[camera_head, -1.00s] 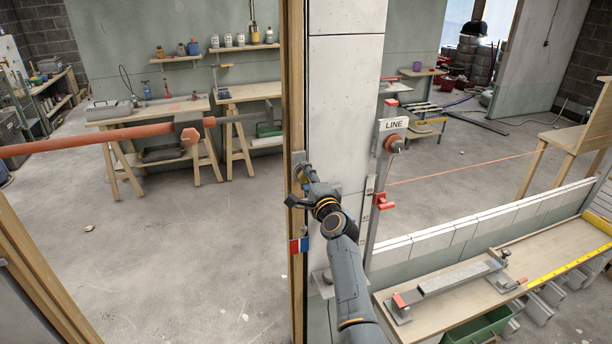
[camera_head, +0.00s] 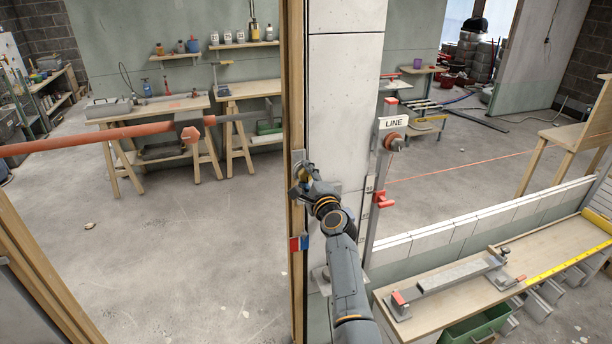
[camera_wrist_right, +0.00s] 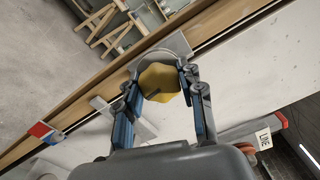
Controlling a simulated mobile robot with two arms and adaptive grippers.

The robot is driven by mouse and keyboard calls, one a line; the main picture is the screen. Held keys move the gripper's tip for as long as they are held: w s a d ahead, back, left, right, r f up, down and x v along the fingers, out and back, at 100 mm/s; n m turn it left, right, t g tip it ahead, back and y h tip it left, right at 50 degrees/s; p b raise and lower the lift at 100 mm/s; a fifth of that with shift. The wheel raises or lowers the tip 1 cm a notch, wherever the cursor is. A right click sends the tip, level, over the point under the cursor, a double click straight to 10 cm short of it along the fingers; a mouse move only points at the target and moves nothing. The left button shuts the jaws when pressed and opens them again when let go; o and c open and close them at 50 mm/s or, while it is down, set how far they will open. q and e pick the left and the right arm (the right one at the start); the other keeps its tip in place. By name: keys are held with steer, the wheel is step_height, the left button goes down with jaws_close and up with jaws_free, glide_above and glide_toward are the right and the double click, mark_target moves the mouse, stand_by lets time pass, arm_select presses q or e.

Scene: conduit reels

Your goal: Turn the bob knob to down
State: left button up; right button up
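The bob knob (camera_wrist_right: 158,83) is a yellow lobed knob with a dark line on its face, on a round grey base and plate. In the head view a bit of the yellow knob (camera_head: 304,174) shows at the wooden post, mostly hidden by my right gripper (camera_head: 302,182). In the wrist view my right gripper (camera_wrist_right: 158,77) has one finger on each side of the knob, close against it, and looks shut on it. I cannot read any marking for down. My left gripper is not in view.
A red and blue tag (camera_head: 299,244) is on the post below the knob. To the right stands a rail with a LINE sign (camera_head: 393,122) and a red handle (camera_head: 384,200). A low bench (camera_head: 450,305) is at the lower right. The floor at left is mostly clear.

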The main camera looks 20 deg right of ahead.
steer(key=o, duration=0.4)
